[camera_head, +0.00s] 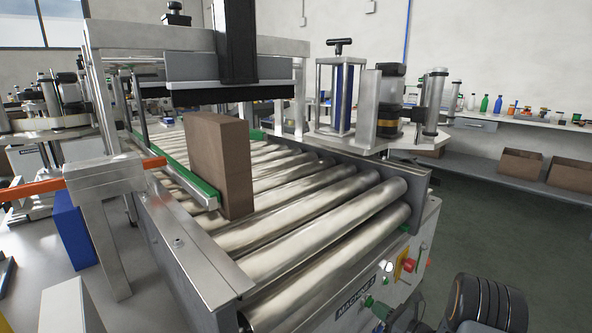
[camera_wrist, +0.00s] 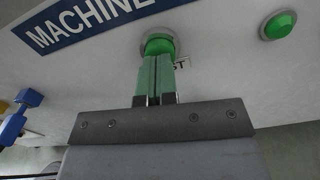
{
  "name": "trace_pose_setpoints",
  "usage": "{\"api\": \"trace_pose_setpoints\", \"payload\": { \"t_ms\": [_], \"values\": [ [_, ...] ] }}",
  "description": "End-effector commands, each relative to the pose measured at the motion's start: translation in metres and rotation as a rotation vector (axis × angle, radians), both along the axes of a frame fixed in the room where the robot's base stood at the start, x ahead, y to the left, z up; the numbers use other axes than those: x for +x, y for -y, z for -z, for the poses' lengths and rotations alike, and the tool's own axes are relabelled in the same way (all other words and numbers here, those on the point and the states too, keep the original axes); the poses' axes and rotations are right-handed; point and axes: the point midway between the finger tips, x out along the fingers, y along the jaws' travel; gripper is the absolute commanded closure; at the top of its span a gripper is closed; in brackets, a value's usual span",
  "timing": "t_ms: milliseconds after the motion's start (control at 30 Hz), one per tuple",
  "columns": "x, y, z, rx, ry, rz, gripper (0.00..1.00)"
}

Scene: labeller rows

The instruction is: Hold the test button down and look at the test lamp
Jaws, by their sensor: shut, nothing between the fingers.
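My gripper (camera_wrist: 158,58) is shut and empty, with its green fingers together. Its fingertips are at the lower edge of a round green button (camera_wrist: 159,44) in a grey ring. A partly covered label (camera_wrist: 180,66) ending in "ST" is beside this button. The fingers hide part of the button; I cannot tell how far it is pressed. In the head view a small white, bright round lamp (camera_head: 387,267) shows on the machine's end panel. I cannot tell for sure whether it is the test lamp.
A second green dome (camera_wrist: 279,25) is to the right on the panel. A blue "MACHINE" plate (camera_wrist: 88,17) is at the left. A red knob on a yellow base (camera_head: 407,266) is near the white lamp. A brown box (camera_head: 221,165) stands on the rollers (camera_head: 300,215).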

Motion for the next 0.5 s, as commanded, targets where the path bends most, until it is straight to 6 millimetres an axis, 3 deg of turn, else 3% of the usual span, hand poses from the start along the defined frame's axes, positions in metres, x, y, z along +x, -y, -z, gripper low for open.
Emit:
{"api": "trace_pose_setpoints", "payload": {
  "t_ms": [500],
  "values": [
    [0.0036, -0.0032, 0.0001, 0.000, 0.000, 0.000, 1.00]
  ]
}}
